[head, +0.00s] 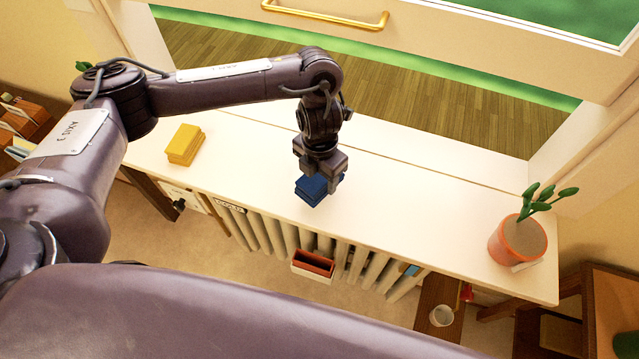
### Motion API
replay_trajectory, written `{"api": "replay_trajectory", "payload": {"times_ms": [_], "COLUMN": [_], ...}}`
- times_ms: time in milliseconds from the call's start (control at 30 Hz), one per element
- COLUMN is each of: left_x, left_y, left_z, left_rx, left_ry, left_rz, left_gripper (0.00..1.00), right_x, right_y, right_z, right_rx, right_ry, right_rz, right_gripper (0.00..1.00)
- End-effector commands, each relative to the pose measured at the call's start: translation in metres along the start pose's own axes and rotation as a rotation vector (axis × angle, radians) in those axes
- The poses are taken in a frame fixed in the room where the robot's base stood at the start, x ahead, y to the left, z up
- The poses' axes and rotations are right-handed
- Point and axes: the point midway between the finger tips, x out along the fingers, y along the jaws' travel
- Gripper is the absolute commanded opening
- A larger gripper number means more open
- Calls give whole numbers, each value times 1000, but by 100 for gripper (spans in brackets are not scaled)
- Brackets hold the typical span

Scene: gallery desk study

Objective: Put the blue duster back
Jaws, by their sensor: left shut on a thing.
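The blue duster (309,192) is a small dark blue block on or just above the white sill (400,215), near its front edge. My left gripper (320,178) points down over it and is shut on it, with the fingers partly hiding its top and right side. I cannot tell whether the duster touches the sill. A yellow block of similar shape (185,144) sits on the sill to the left. My right gripper is not in view.
A potted plant (517,240) stands at the sill's right end. Below the front edge are a radiator (270,232) and a small red open box (313,264). A white cup (441,316) stands lower right. The sill between duster and plant is clear.

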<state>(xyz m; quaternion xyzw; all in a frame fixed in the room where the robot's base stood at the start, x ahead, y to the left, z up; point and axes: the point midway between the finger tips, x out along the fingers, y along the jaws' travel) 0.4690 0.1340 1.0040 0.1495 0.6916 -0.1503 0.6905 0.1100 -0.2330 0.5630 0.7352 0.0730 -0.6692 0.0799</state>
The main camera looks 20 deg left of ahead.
Motion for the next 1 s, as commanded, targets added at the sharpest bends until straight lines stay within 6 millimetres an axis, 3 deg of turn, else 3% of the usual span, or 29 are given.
{"api": "replay_trajectory", "payload": {"times_ms": [333, 767, 800, 933, 1000], "left_x": [38, 44, 43, 42, 42], "left_y": [-1, 0, 0, 0, 0], "left_z": [0, 0, 0, 0, 0], "left_rx": [-2, 0, 0, -1, -1], "left_ry": [2, 0, 0, 0, 0], "left_rz": [-2, 1, 1, 1, 1], "left_gripper": [34, 34, 60, 77, 78], "right_x": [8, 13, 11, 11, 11], "right_y": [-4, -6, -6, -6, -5], "right_z": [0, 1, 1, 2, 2], "right_rx": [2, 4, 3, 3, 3], "right_ry": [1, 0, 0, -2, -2], "right_rz": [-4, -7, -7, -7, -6], "right_gripper": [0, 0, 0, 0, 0]}}
